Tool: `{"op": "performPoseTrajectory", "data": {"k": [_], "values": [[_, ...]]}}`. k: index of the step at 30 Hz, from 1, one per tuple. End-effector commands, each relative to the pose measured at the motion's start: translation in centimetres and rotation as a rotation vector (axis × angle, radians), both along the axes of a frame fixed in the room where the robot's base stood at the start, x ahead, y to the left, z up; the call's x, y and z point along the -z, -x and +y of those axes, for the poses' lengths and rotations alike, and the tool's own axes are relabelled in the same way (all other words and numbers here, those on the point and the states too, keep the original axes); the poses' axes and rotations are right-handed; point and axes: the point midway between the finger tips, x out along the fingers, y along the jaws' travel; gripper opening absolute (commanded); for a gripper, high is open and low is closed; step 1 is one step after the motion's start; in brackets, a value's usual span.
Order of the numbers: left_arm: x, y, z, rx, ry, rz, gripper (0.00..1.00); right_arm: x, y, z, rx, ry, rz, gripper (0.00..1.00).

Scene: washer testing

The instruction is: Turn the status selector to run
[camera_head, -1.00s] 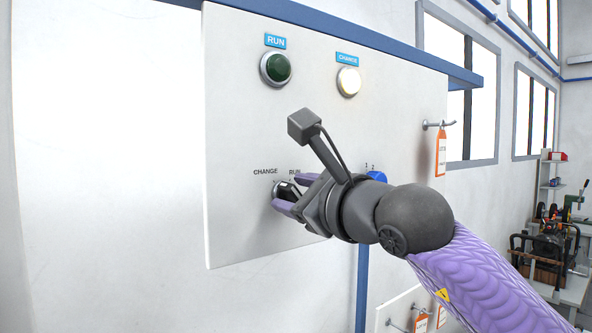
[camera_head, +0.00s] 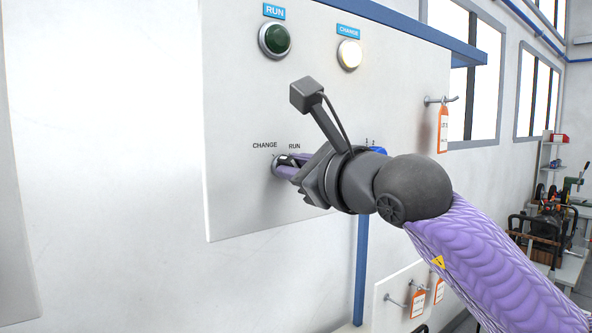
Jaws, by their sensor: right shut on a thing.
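The status selector (camera_head: 280,160) is a small dark knob in a round metal ring on the white panel (camera_head: 235,205), below the printed words CHANGE and RUN. My right gripper (camera_head: 284,167) comes in from the right, and its purple fingers are shut on the selector. The fingers and wrist hide most of the knob, so its exact angle is hard to tell. The green RUN lamp (camera_head: 275,40) looks dark. The white CHANGE lamp (camera_head: 349,54) looks lit. My left gripper is not in view.
A blue round part (camera_head: 377,151) shows behind my right wrist. A hook with an orange tag (camera_head: 442,130) sticks out at the panel's right. More tags (camera_head: 417,303) hang on a lower panel. Shelves and machines stand far right.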

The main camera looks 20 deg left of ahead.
Motion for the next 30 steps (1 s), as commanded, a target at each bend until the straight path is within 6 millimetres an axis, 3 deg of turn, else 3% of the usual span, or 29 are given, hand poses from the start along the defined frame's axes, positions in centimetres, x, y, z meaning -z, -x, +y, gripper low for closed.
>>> {"op": "performPoseTrajectory", "data": {"k": [15,30], "values": [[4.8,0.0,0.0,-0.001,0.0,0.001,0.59,0.3,-0.1,-0.1,0.002,-0.25,0.32,0.0],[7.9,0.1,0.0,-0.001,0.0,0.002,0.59,0.2,-0.3,-0.2,0.001,-0.542,0.696,0.0]]}}
